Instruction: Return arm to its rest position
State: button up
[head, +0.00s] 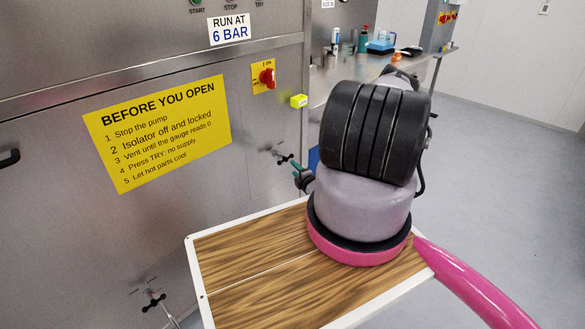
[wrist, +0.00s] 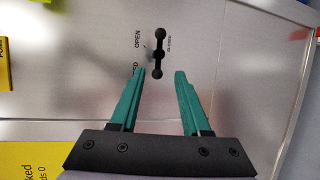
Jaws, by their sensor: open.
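My gripper shows in the wrist view (wrist: 158,73) with two green fingers apart and nothing held between them. A black valve handle with a ball at each end (wrist: 158,53) is on the steel panel ahead of it. Its near ball appears between the fingertips in the picture; I cannot tell whether they touch or how deep the gap is. In the head view, the same small handle (head: 284,158) sits on the panel beside a green fingertip. My arm's dark and grey links hide most of the gripper there.
A second handle (head: 153,301) is low on the panel. A bench (head: 345,68) with bottles stands behind my arm. Grey floor (head: 510,190) is clear at right.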

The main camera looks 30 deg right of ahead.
dwell(0.5)
